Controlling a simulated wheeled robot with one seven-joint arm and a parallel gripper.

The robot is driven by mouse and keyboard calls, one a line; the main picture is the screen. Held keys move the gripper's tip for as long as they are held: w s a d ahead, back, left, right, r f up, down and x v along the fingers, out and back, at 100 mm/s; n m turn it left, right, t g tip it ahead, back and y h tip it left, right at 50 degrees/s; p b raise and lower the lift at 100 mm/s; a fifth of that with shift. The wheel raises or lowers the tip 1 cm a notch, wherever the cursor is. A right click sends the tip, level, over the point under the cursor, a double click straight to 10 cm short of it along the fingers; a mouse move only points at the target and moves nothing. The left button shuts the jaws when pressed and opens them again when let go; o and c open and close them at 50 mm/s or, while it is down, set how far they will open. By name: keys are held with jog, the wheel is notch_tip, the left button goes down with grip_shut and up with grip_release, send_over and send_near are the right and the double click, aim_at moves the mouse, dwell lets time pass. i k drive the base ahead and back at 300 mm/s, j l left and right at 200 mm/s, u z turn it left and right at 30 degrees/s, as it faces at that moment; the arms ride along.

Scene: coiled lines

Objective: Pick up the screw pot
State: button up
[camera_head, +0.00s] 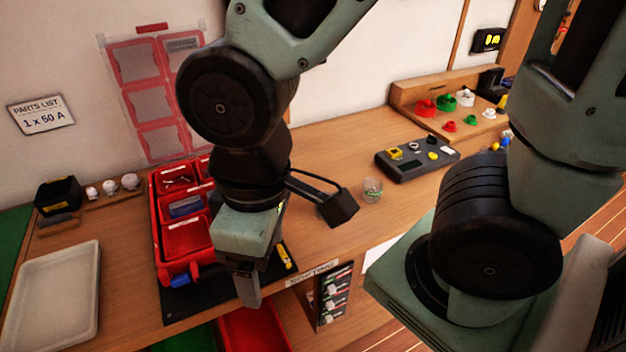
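A small clear pot (372,190), which looks like the screw pot, stands upright on the wooden bench right of centre. Its contents are too small to make out. My gripper (248,288) points down at the bench's front, left of the pot and well apart from it, over or beside the black mat. I see the gripper from the side with one finger clear, so I cannot tell whether it is open or shut.
A red divided bin (172,230) stands just left of my gripper. A pale tray (52,300) lies at far left. A dark device with buttons (417,160) sits behind the pot. Bare bench (325,150) lies behind the pot, towards the wall.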

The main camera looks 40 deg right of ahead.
aim_at(372, 191)
jog(key=l+u, duration=0.15)
jog(key=l, duration=0.2)
jog(key=k+l+u, duration=0.1)
jog(key=l, duration=0.25)
jog(key=k+l+u, duration=0.15)
jog(key=l, duration=0.2)
jog(key=k+l+u, duration=0.1)
jog(key=l, duration=0.25)
jog(key=k+l+u, duration=0.15)
jog(key=l, duration=0.2)
